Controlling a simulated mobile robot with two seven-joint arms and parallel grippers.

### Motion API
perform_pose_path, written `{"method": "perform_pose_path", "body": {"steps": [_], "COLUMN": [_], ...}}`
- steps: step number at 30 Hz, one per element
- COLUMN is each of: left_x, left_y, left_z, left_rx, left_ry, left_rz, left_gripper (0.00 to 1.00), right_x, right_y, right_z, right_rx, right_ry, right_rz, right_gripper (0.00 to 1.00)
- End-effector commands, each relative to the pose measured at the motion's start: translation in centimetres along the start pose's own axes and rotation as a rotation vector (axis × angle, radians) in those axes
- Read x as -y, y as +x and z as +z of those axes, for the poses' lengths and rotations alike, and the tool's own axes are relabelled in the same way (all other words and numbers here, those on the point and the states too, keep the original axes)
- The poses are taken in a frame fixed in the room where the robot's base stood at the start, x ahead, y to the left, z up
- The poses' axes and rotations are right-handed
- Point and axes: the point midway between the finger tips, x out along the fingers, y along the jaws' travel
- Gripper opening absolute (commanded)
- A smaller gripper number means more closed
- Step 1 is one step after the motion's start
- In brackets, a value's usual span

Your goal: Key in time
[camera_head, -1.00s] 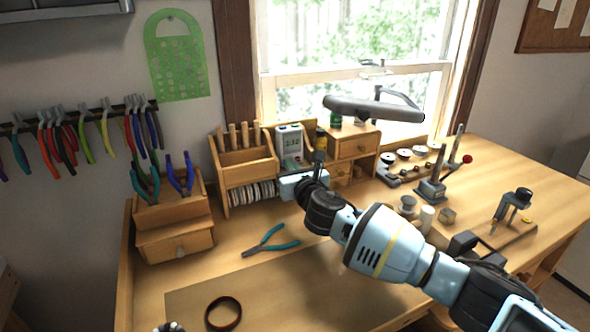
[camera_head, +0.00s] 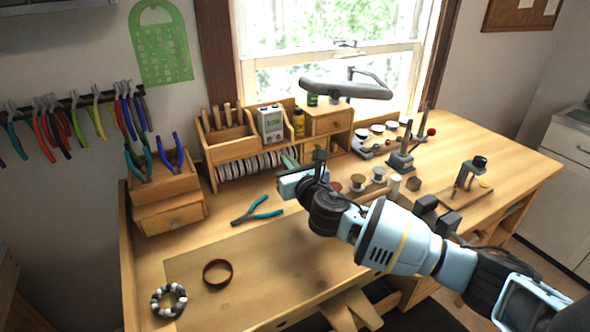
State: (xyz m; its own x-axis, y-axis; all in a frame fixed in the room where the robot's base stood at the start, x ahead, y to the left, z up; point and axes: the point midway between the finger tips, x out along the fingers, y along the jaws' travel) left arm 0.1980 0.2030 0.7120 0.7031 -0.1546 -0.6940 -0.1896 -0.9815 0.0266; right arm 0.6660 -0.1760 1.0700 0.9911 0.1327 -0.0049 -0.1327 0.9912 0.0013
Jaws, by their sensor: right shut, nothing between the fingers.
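A white timer-like device (camera_head: 270,126) with a small grey display stands upright in the wooden organizer at the back of the bench, below the window. The marks on its face are too small to read. My right gripper (camera_head: 289,160) reaches in from the lower right with its fingers shut and empty. In the picture its fingertips lie just below and right of the device, with a visible gap. I cannot tell how far apart they are in depth. My left gripper is not in view.
Spools and small tools stand on the right. The front bench surface is mostly clear.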

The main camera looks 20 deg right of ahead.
Motion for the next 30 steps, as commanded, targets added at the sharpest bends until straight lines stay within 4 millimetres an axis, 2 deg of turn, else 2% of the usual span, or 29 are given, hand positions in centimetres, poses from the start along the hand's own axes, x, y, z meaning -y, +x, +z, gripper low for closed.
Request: {"method": "perform_pose_path", "body": {"steps": [3,9,26,30], "left_x": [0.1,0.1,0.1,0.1], "left_y": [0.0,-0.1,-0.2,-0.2], "left_z": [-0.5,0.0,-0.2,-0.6], "left_rx": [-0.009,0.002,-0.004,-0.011], "left_ry": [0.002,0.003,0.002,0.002], "left_rz": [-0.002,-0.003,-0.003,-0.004], "left_gripper": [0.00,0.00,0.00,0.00], "right_x": [0.0,0.0,0.0,0.9], "right_y": [-1.6,-2.8,-3.0,-3.6], "right_z": [0.1,0.0,-0.1,-0.3], "right_rx": [0.001,-0.001,-0.001,-0.002], "right_ry": [0.000,0.000,0.000,-0.001], "right_rz": [0.001,0.000,0.000,-0.015], "right_gripper": [0.00,0.00,0.00,0.00]}}
